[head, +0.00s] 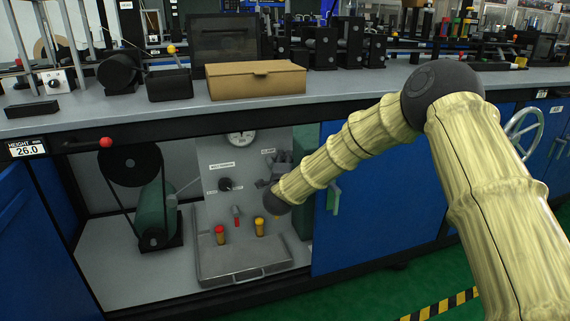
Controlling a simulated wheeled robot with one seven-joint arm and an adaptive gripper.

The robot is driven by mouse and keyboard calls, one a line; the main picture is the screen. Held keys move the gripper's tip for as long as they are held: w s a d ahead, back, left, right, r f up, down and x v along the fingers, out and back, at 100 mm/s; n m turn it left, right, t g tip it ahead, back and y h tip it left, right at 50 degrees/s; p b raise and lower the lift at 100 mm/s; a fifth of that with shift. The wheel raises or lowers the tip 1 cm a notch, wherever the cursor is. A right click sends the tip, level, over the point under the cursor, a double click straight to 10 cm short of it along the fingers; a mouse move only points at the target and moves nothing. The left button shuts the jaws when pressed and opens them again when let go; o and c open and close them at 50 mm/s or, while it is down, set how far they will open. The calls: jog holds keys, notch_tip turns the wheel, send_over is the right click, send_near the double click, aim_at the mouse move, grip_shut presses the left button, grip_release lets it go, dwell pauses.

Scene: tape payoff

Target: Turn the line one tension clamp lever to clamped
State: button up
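A grey panel (213,180) stands in the open bay under the bench. Low on it are a red-topped lever (220,233), a smaller red-tipped lever (237,211) and a yellow-topped lever (259,226). The panel's labels are too small to read surely, so I cannot tell which lever is the line one tension clamp lever. My arm reaches into the bay from the right.
A dial gauge (240,137) and a black knob (226,185) are on the panel. A grey tray (240,262) lies below. A green motor (155,215) and belt wheel (130,163) stand left. A blue cabinet door (365,215) bounds the bay's right. The bench edge (330,108) overhangs.

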jog(key=shift+c, duration=0.4)
grip_shut()
jog(key=shift+f+m+p, duration=0.1)
jog(key=shift+m+p, duration=0.2)
jog(key=m+p, duration=0.1)
jog(key=f+m+g+p, duration=0.1)
jog(key=m, duration=0.1)
jog(key=shift+s+a+f+g+y+p, duration=0.1)
jog(key=shift+g+y+p, duration=0.2)
jog(key=shift+y, duration=0.1)
jog(key=shift+s+a+f+m+g+y+p, duration=0.25)
jog(key=shift+a+f+m+g+y, duration=0.5)
jog(key=shift+m, duration=0.9)
jog(key=shift+s+a+f+m+g+y+p, duration=0.25)
jog(key=shift+a+m+g+y, duration=0.4)
jog(key=shift+m, duration=1.05)
jog(key=shift+s+a+f+m+g+y+p, duration=0.15)
jog(key=shift+a+f+m+g+y, duration=0.4)
jog(key=shift+m+y, duration=0.85)
jog(key=shift+a+m+t+h, duration=0.15)
jog(key=shift+m+t+h, duration=0.1)
jog(key=shift+m+h, duration=0.1)
